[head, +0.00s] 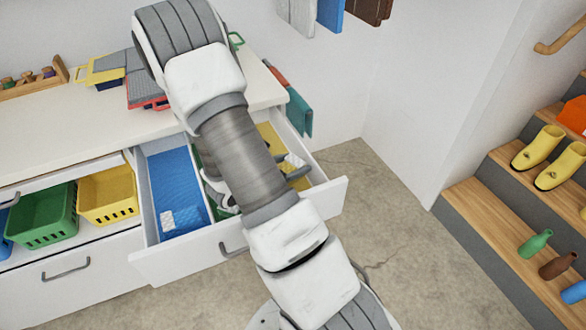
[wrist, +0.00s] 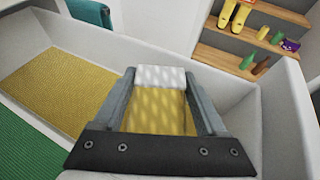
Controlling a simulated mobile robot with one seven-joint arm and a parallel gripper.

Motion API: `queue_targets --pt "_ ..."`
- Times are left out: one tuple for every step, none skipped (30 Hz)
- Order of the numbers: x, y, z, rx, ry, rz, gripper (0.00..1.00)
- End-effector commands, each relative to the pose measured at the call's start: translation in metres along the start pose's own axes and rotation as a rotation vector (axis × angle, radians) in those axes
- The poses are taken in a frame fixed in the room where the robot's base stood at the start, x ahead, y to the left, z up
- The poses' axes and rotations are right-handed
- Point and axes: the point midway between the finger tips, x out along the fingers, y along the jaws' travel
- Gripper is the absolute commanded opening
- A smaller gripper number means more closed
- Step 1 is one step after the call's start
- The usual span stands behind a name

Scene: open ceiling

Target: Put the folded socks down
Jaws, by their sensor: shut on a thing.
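My gripper (wrist: 160,88) is shut on the folded socks (wrist: 158,110), which are yellow with a pale pattern and a white end. They fill the space between the two fingers. In the head view the socks' pale end (head: 294,160) shows beside my arm, over the right part of the open drawer (head: 331,192). The yellow-lined compartment (wrist: 50,92) lies to the left of the gripper in the wrist view. I cannot tell whether the socks touch the drawer floor. My arm hides much of the drawer's middle in the head view.
The drawer also has a blue-lined compartment (head: 174,180) with a blue-and-white item (head: 182,219), and a green-lined one (wrist: 25,145). A teal cloth (head: 299,113) hangs by the drawer's back right. Green (head: 45,215) and yellow (head: 108,196) baskets stand left. Steps (head: 480,205) rise right.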

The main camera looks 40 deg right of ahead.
Motion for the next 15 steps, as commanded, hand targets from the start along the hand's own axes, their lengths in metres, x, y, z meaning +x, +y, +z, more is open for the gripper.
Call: queue_targets --pt "0.004 -0.0005 -0.009 -0.003 0.0 -0.002 0.2" --pt "0.0049 -0.0003 -0.0111 -0.001 0.0 -0.002 0.2" --pt "0.0055 -0.0002 -0.0126 0.0 -0.001 -0.001 0.2" --pt "0.0056 -0.0001 -0.0128 0.001 -0.001 -0.001 0.2" --pt "0.0054 0.0 -0.0124 0.001 -0.001 -0.001 0.2" --pt "0.0051 0.0001 -0.0119 0.002 -0.001 0.0 0.2" --pt "0.0051 0.0 -0.0118 0.002 -0.001 0.0 0.2" --pt "0.005 0.0 -0.0117 0.002 -0.001 0.0 0.2" --pt "0.005 0.0 -0.0118 0.001 -0.001 0.0 0.2" --pt "0.0052 0.0 -0.0121 0.001 -0.001 0.0 0.2" --pt "0.0055 0.0 -0.013 0.001 -0.001 0.0 0.2" --pt "0.0061 0.0 -0.0146 0.001 -0.001 0.0 0.2" --pt "0.0066 0.0 -0.0158 0.001 -0.001 0.0 0.2" --pt "0.007 0.0 -0.0167 0.001 -0.001 0.0 0.2" --pt "0.0074 0.0 -0.0178 0.001 -0.001 0.0 0.2"
